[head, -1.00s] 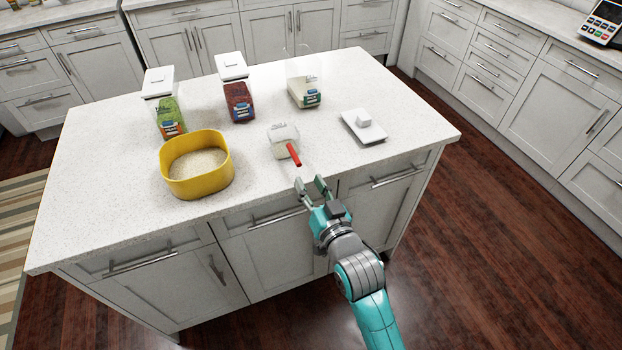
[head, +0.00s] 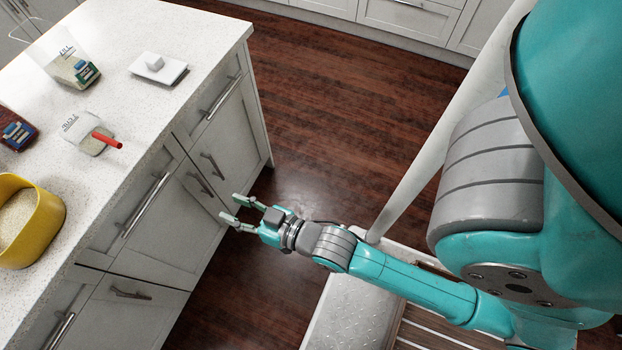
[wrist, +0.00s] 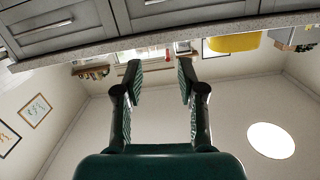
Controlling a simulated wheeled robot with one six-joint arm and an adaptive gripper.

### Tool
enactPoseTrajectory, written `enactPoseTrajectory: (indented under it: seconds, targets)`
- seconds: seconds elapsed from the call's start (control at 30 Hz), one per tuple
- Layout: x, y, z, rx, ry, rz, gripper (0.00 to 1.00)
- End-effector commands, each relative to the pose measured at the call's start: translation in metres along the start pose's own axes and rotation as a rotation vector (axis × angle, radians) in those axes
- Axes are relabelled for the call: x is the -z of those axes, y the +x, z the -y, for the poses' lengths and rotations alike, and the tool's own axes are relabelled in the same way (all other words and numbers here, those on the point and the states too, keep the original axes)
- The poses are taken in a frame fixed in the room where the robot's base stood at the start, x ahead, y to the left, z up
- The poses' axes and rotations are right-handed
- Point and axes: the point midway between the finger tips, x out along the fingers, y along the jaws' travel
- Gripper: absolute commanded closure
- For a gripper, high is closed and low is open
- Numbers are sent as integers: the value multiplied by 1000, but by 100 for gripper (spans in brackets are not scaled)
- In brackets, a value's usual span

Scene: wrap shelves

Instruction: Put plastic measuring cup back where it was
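The clear plastic measuring cup (head: 84,133) with a red handle stands on the white island counter, near its edge, at the left of the head view. It appears to hold a little pale content. My gripper (head: 234,209) is open and empty, out beyond the counter edge in front of the cabinet doors, apart from the cup. In the wrist view my gripper's two fingers (wrist: 160,75) are spread with nothing between them.
Cabinet handles stick out below the edge. Wooden floor (head: 330,110) is free to the right.

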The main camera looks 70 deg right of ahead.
Motion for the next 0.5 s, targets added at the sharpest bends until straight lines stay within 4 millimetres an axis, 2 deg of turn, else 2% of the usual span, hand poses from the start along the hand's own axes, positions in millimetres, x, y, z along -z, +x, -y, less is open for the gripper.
enactPoseTrajectory:
  seconds: [0.03, 0.23, 0.5]
  targets:
    - [-8, -20, -1, -3, -10, 19, 61]
    - [-21, -89, -3, -8, -50, 64, 61]
    - [-19, -173, -2, -11, -102, 122, 61]
